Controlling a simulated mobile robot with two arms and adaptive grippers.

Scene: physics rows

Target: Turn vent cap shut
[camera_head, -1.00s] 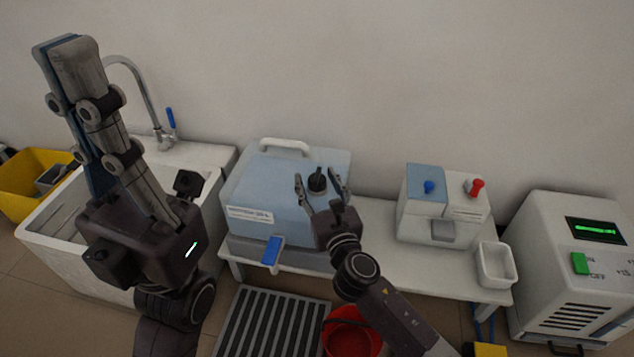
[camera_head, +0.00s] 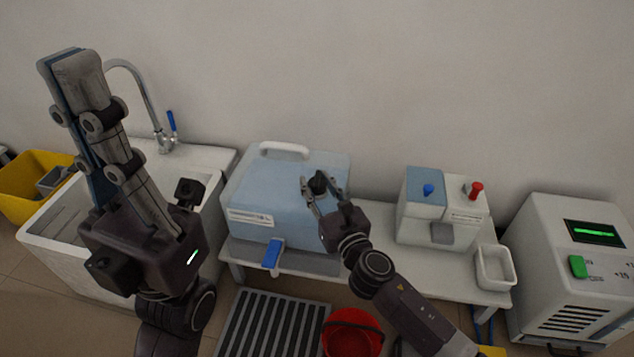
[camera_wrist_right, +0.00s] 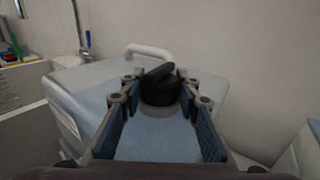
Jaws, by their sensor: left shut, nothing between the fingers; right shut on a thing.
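The vent cap (camera_head: 318,181) is a black knob with a raised ridge on the sloping lid of a light blue box (camera_head: 262,190). My right gripper (camera_head: 321,188) is shut on the vent cap, one finger on each side. In the right wrist view the cap (camera_wrist_right: 159,91) sits between the fingertips, its ridge slanting up to the right. My left gripper (camera_head: 74,60) is shut and empty, pointing up in front of the sink, far from the box.
The box has a white handle (camera_head: 284,150) on top and a blue lever (camera_head: 272,252) at its front. A white sink (camera_head: 60,250) is left. A smaller box (camera_head: 432,232) with blue and red knobs and a white tray (camera_head: 495,266) share the bench. A red bucket (camera_head: 350,335) stands below.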

